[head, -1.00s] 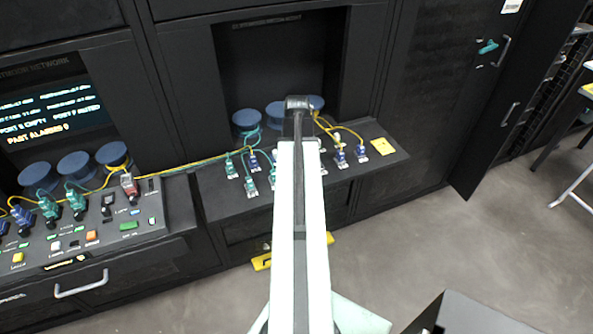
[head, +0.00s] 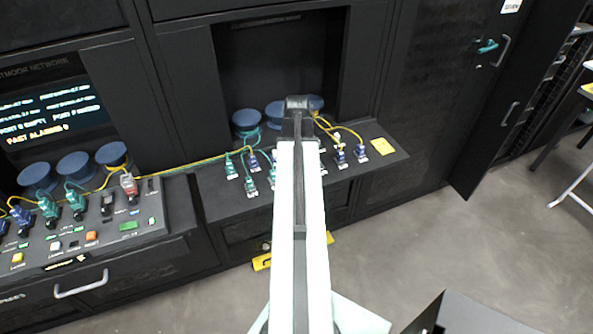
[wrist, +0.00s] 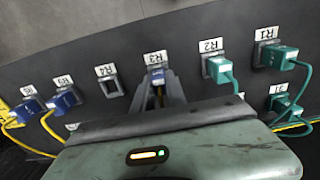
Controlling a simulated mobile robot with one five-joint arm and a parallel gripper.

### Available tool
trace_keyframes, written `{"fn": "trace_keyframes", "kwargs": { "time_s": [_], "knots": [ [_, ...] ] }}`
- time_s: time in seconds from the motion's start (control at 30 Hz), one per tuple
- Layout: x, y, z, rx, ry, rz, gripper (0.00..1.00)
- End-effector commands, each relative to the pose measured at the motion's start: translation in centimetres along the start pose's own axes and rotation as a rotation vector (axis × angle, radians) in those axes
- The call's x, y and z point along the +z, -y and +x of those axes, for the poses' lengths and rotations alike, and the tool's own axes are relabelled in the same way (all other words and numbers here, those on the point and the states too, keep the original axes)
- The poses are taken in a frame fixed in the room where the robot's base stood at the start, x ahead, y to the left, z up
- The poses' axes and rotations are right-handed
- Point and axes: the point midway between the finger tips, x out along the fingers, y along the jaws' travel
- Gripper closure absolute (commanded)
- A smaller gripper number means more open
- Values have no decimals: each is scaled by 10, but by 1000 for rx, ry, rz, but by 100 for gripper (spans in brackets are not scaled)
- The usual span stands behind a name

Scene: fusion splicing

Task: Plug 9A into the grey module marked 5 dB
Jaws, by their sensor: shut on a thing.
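In the wrist view my gripper (wrist: 160,92) is shut on a blue plug (wrist: 156,76) with a yellow cable, at the socket labelled R3. I cannot read a 9A mark on this plug, nor tell whether it is fully seated. In the head view the gripper is hidden behind my arm. I cannot pick out a grey module marked 5 dB in either view.
The socket at label R4 (wrist: 110,87) looks empty. Green plugs (wrist: 218,69) stand at R2 and R1, blue plugs (wrist: 66,100) to the left. A left console (head: 110,250) carries more plugs and buttons. Yellow and green cables cross between.

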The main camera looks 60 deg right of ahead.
Motion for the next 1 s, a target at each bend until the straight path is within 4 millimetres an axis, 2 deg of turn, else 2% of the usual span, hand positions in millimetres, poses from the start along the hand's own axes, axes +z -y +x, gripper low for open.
{"fn": "trace_keyframes", "kwargs": {
  "time_s": [1.0],
  "knots": [
    [0,0,-39,0,0,-1,100]
  ]
}}
